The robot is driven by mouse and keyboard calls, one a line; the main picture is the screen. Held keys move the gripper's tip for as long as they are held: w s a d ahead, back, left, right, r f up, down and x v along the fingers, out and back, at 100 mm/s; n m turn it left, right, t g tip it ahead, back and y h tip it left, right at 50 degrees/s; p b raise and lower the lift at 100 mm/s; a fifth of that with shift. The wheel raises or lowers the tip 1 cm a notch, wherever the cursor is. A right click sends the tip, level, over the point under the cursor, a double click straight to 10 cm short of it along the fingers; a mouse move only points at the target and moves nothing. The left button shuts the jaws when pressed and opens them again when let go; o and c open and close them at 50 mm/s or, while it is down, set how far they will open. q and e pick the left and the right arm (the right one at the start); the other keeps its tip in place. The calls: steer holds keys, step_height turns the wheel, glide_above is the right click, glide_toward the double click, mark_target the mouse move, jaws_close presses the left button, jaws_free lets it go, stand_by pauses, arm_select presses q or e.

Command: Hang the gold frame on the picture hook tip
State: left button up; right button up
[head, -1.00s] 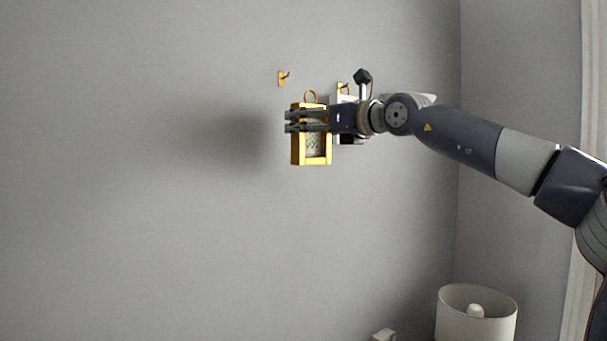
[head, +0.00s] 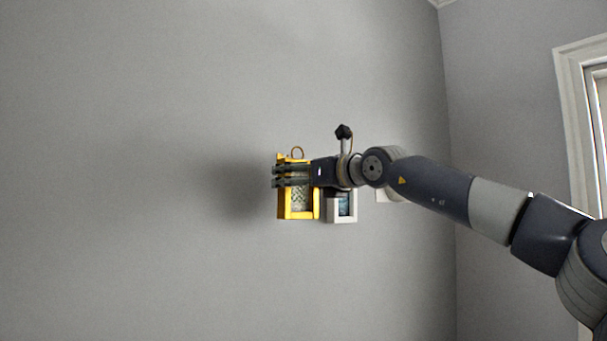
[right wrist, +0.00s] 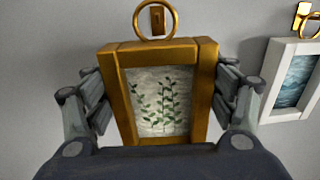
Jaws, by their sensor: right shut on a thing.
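The gold frame (head: 282,214), with a green plant picture, is held upright close to the grey wall. My right gripper (head: 284,176) is shut on it, its fingers across the frame's upper part. In the right wrist view the fingers grip the sides of the gold frame (right wrist: 124,110). The frame's hanging ring (right wrist: 137,22) stands above its top edge. The gold picture hook (right wrist: 157,18) is on the wall and appears inside the ring's outline; I cannot tell whether its tip passes through. In the head view the hook is mostly hidden. My left gripper is not in view.
A white frame (right wrist: 279,85) with a blue picture hangs just right of the gold one, from its own gold hook (right wrist: 303,12). In the head view the white frame (head: 334,215) is partly behind my right arm. The wall left of the gold frame is clear.

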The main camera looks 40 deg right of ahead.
steer(key=shift+w+d+f+p, duration=0.1)
steer(key=shift+w+f+p, duration=0.2)
steer(key=shift+w, duration=0.55)
steer(key=shift+w+d+f+p, duration=0.15)
steer(key=shift+w+p, duration=0.25)
steer(key=shift+w, duration=0.4)
steer(key=shift+w+d+f+p, duration=0.1)
steer(key=shift+w+f+p, duration=0.2)
steer(key=shift+w, duration=0.55)
steer(key=shift+r, duration=0.1)
steer(key=o, duration=1.2)
steer(key=shift+o, duration=0.2)
steer(key=shift+s, duration=0.1)
steer(key=s+a, duration=0.1)
steer(key=s, duration=1.1)
steer(key=shift+a, duration=0.2)
